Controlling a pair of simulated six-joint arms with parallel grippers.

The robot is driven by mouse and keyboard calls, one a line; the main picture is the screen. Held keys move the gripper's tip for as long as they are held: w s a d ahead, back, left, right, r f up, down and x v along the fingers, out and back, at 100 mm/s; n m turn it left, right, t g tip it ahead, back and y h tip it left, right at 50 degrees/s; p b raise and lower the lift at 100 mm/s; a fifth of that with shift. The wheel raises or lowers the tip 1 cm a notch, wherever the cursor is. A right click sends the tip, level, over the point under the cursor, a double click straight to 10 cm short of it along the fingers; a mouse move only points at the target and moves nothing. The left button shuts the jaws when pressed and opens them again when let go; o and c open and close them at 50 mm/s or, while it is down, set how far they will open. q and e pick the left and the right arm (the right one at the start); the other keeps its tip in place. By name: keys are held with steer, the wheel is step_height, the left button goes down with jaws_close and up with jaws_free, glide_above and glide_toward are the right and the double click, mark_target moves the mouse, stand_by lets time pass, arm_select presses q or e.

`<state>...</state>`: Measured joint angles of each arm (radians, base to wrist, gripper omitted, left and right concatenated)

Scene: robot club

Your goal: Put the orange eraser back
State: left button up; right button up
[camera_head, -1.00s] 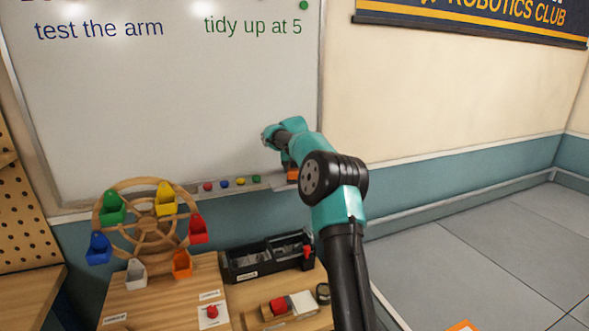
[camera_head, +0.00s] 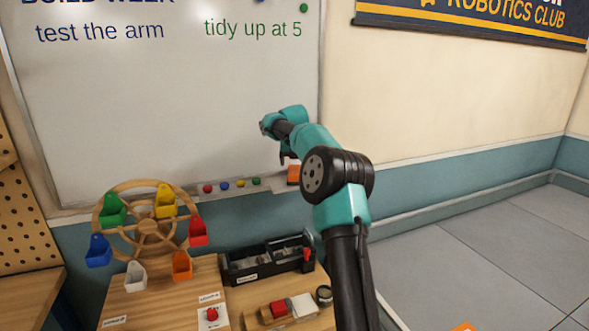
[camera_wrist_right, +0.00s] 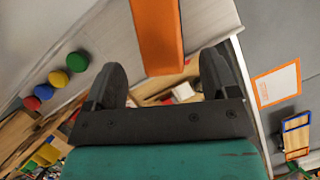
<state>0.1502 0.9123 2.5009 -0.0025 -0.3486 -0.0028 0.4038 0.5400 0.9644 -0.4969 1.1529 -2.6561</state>
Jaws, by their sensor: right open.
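The orange eraser (camera_head: 293,174) sits at the right end of the whiteboard's tray (camera_head: 272,183), right of the round magnets. My right gripper (camera_head: 288,158) is just above it, by the board, partly hidden by its own wrist. In the right wrist view the eraser (camera_wrist_right: 157,38) is a long orange block at top centre, beyond the open fingers (camera_wrist_right: 160,82). No finger is closed on it, and the space between the fingertips is empty. My left gripper is not in view.
Several coloured magnets (camera_head: 240,184) lie along the tray. Below stand a wooden wheel with coloured buckets (camera_head: 150,228), a black toolbox (camera_head: 268,262) and a wooden block with a red piece (camera_head: 280,309). The board face (camera_head: 160,110) is mostly clear.

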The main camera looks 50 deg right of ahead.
steer(key=v, duration=0.7)
stand_by(0.5)
